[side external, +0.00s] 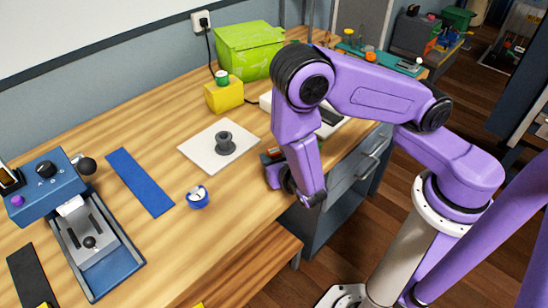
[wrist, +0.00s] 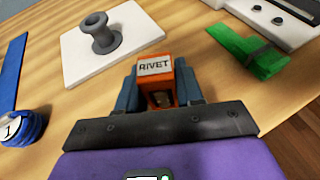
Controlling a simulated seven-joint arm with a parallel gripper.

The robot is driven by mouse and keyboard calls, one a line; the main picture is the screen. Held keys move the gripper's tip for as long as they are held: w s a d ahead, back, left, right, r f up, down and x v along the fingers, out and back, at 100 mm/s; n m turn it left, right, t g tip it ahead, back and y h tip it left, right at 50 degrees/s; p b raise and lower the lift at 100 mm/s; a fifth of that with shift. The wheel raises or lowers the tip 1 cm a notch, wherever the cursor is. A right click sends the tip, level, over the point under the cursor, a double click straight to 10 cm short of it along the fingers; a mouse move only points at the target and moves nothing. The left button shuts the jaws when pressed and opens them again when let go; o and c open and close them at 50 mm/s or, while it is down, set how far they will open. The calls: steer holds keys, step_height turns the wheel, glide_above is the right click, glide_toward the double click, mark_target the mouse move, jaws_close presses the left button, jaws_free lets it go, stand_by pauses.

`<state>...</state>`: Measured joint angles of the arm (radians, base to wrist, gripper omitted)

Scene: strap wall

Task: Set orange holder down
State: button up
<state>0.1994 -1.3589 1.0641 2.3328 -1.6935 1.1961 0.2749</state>
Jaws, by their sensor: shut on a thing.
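The orange holder (wrist: 155,68) carries a white label reading RIVET and shows at the middle of the wrist view. My gripper (wrist: 157,90) is shut on it, with one grey-blue finger on each side. In the side external view my gripper (side external: 274,168) is low over the right part of the wooden bench, near its front edge. My arm hides most of the holder there. I cannot tell whether the holder's base touches the bench.
A white plate (side external: 196,153) with a grey spool (side external: 224,143) lies left of my gripper. A blue roll (side external: 198,197) and blue strip (side external: 140,182) lie farther left. A green strap bundle (wrist: 245,52) lies right of the holder. A yellow box (side external: 224,96) stands behind.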

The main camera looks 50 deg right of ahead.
steer(key=shift+f, duration=0.2)
steer(key=o, duration=1.1)
steer(key=shift+r, duration=0.1)
